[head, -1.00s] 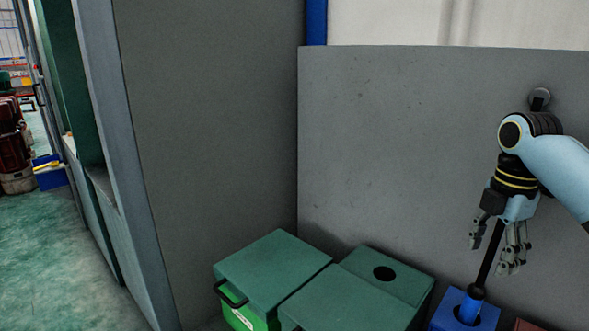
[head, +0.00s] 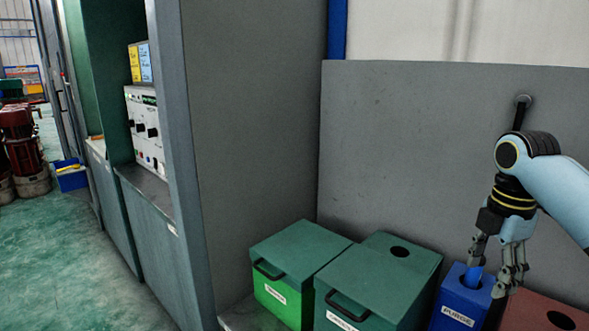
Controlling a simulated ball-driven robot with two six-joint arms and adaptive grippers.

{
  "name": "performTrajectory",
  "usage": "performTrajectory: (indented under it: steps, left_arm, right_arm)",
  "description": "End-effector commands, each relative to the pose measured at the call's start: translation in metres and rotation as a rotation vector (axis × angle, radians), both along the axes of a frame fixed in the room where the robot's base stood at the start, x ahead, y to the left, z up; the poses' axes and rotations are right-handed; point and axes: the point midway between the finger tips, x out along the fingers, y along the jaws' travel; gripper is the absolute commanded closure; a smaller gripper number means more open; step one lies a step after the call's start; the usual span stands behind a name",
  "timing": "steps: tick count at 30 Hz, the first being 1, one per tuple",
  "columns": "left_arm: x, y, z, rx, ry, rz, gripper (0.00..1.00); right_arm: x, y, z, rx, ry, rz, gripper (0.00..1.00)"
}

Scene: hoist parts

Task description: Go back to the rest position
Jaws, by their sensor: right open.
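My right gripper (head: 489,270) is open at the right of the head view, pointing down over a blue box (head: 457,306) labelled PURGE. Its fingers overlap a blue piece (head: 474,276) at the hole in the box top; I cannot tell whether they touch it. A black rod (head: 520,115) shows above my right wrist, against the grey panel. It seems to line up with the blue piece, but my arm hides the middle. My left gripper is not in view.
Two green lidded boxes (head: 297,250) (head: 390,258) with black handles stand left of the blue box. A reddish-brown box (head: 530,313) is at its right. A grey panel (head: 420,130) stands behind them. A cabinet with instruments (head: 145,128) is at left, beside open green floor (head: 60,260).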

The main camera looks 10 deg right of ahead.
Motion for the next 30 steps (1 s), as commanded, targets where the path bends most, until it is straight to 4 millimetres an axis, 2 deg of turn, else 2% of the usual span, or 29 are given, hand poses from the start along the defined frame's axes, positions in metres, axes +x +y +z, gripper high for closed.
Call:
performTrajectory:
  steps: [10, 14, 18, 23, 30]
  left_arm:
    - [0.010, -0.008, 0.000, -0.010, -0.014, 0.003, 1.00]
    - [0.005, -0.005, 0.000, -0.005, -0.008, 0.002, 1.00]
    - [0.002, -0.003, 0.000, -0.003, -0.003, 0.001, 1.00]
    - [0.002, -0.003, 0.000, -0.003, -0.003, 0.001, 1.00]
    - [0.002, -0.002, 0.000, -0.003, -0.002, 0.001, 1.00]
  right_arm:
    - [-0.043, 0.035, -0.037, -0.024, -0.052, -0.242, 0.41]
    - [-0.072, 0.055, -0.052, -0.022, -0.091, -0.399, 0.41]
    - [-0.111, 0.079, -0.062, -0.001, -0.144, -0.607, 0.41]
    - [-0.155, 0.103, -0.063, 0.045, -0.203, -0.864, 0.41]
    - [-0.207, 0.123, -0.048, 0.123, -0.266, -1.195, 0.41]
